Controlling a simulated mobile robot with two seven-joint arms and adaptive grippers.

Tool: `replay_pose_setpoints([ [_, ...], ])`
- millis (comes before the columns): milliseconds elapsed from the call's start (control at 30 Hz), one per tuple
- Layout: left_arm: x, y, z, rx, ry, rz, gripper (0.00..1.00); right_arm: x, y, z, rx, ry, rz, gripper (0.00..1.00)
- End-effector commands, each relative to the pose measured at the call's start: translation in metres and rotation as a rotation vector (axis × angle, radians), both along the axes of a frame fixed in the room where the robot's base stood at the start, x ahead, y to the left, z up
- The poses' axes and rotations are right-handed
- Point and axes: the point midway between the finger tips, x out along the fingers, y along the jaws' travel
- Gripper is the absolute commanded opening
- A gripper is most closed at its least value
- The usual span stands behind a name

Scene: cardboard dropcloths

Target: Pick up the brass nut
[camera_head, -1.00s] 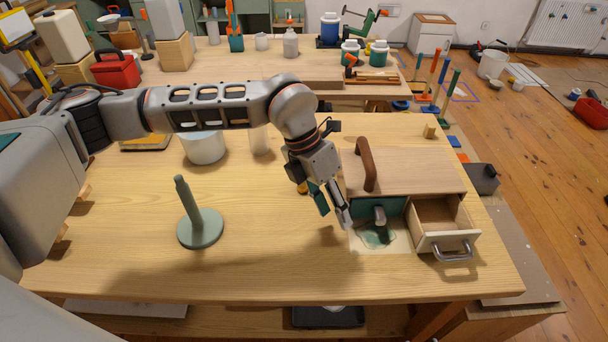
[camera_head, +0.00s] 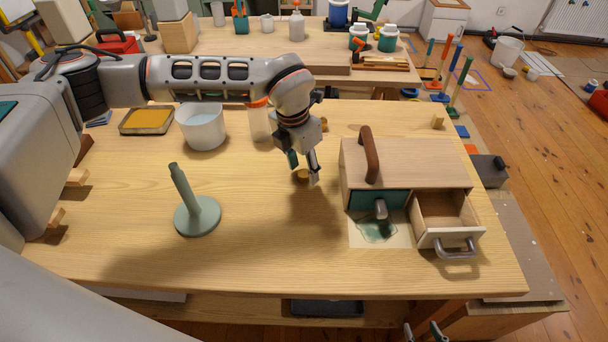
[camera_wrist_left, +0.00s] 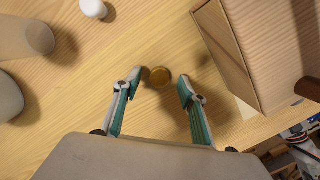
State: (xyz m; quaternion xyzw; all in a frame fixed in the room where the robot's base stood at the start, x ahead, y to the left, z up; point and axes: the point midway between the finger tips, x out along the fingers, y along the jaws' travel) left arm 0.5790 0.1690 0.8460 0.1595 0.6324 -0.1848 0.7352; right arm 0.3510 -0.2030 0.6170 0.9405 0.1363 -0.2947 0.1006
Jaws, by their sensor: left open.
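The brass nut (camera_head: 302,175) is a small round golden piece on the wooden table, left of the drawer box. In the left wrist view it (camera_wrist_left: 159,76) lies between the fingertips, closer to the left one. My left gripper (camera_head: 304,171) points down over the nut and partly covers it in the head view. Its two green-and-grey fingers (camera_wrist_left: 160,86) are spread, with nothing clamped between them. My right gripper (camera_head: 423,331) shows only its two fingertips at the bottom edge of the head view, set apart with nothing visible between them; the rest is cut off.
The drawer box (camera_head: 420,160) with a brown handle stands to the right, its right drawer (camera_head: 446,237) pulled out. A green peg stand (camera_head: 197,215) is at front left. A white bucket (camera_head: 202,130) and a jar (camera_head: 260,123) stand behind. The front middle is clear.

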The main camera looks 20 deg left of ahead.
Motion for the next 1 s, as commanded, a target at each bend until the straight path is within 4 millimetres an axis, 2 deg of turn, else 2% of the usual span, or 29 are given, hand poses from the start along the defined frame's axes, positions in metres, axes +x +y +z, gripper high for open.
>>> replay_pose_setpoints([
  [100,0.001,0.000,-0.011,0.000,0.001,0.001,0.41,0.001,0.000,0.000,-0.001,-0.001,0.000,0.36],
  [300,0.002,0.000,-0.011,0.000,0.000,0.001,0.41,0.002,0.000,0.001,0.000,-0.003,0.000,0.36],
  [400,0.002,0.000,-0.011,0.000,0.000,0.001,0.16,0.002,0.000,0.001,-0.001,-0.004,-0.001,0.36],
  [433,0.002,0.000,-0.011,0.000,0.000,0.001,0.10,0.002,0.000,0.001,-0.001,-0.004,-0.001,0.36],
  [800,0.001,0.000,-0.010,0.000,0.000,0.001,0.08,0.002,0.000,0.001,0.000,-0.003,-0.001,0.36],
  [1000,0.002,-0.001,0.002,-0.001,-0.002,0.001,0.08,0.002,0.000,0.002,0.000,-0.004,-0.001,0.36],
])
